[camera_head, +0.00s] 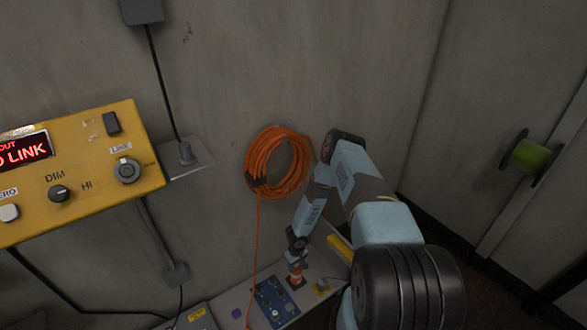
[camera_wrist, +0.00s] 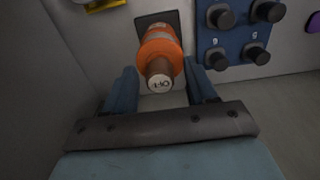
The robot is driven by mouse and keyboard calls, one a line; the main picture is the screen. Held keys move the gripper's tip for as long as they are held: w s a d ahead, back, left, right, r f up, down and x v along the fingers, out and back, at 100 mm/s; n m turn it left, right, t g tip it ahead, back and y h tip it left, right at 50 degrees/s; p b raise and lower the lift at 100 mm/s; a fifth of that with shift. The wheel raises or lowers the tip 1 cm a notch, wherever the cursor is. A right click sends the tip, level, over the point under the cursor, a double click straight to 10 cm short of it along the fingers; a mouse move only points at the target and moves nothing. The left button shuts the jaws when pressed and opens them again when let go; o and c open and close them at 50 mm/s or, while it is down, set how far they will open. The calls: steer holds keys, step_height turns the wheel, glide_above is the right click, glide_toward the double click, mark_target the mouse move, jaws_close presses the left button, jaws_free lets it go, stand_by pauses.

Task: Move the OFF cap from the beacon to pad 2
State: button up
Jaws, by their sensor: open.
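The beacon, an orange cylinder with a pale band, shows in the wrist view (camera_wrist: 160,45) and, small, in the head view (camera_head: 296,281). It stands on a dark square base. On its near end is a brown piece with a pale, round face bearing upside-down lettering that seems to read OFF; I take this as the OFF cap (camera_wrist: 159,83). My gripper (camera_wrist: 160,75) is open, with one blue finger on each side of the cap and beacon. I cannot tell whether the fingers touch them. Pad 2 cannot be made out in either view.
A blue panel with several dark knobs (camera_wrist: 236,42) is right of the beacon. A purple knob (camera_wrist: 268,11) and a yellow item (camera_wrist: 103,5) are nearby. In the head view, an orange cable coil (camera_head: 279,163) hangs on the wall and a yellow control box (camera_head: 85,170) is left.

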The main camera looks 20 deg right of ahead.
jaws_close()
stand_by(0.4)
steer(key=shift+r, duration=0.15)
steer(key=shift+r, duration=2.85)
steer(key=shift+s+a+f, duration=1.15)
steer(key=shift+s+f, duration=0.85)
steer(key=shift+f, duration=0.5)
steer(key=shift+s+a+f, duration=1.1)
steer(key=shift+s+f, duration=0.95)
steer(key=shift+f, duration=0.4)
steer(key=shift+s+a+f, duration=1.15)
steer(key=shift+s+f, duration=0.85)
steer(key=shift+f, duration=0.5)
